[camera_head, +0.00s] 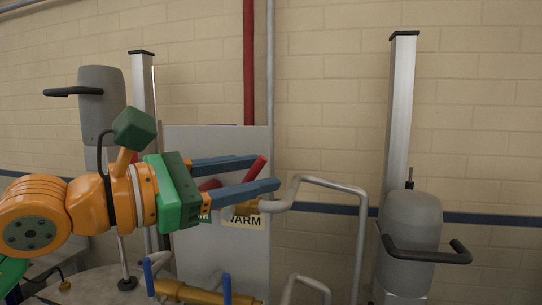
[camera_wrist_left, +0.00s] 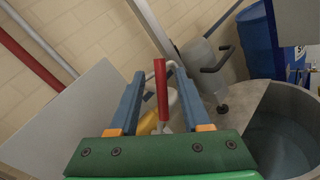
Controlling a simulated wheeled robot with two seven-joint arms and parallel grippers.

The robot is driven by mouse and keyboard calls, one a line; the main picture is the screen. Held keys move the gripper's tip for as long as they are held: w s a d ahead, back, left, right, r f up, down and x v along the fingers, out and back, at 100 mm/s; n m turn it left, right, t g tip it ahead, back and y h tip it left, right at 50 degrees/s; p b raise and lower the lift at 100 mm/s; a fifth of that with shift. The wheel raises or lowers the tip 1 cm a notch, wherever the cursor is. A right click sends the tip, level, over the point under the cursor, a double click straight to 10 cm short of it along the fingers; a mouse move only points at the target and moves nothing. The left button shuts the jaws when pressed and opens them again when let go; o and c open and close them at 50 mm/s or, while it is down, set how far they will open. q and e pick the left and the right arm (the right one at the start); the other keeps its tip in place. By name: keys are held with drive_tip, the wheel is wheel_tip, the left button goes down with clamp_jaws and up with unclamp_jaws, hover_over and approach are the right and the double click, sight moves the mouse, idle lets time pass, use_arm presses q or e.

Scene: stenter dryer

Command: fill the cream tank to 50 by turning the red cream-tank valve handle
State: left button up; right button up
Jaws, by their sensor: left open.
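The red valve handle (camera_head: 257,167) slants up in front of the grey panel in the head view. In the left wrist view the red handle (camera_wrist_left: 161,88) stands between my two blue fingers, with a gap visible on each side. My left gripper (camera_head: 266,171) is open around the handle; I cannot tell whether a finger touches it. Its open fingers also show in the left wrist view (camera_wrist_left: 160,75). A round grey tank (camera_wrist_left: 258,115) with dark contents is at the right of that view; I cannot tell whether it is the cream tank. No level reading is visible. My right gripper is not in view.
A "WARM" label (camera_head: 243,221) is on the grey panel (camera_head: 220,265) below my fingers. A bent grey pipe (camera_head: 330,184) runs just right of the fingertips. A yellow pipe (camera_head: 190,292) with blue upright parts lies below. A blue barrel (camera_wrist_left: 258,40) stands behind the tank.

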sight(257, 173)
use_arm(q)
drive_tip(key=shift+p+x, duration=0.55)
drive_tip(key=shift+x, duration=1.25)
drive_tip(key=shift+s+a, duration=0.1)
drive_tip(key=shift+s, duration=0.1)
clamp_jaws()
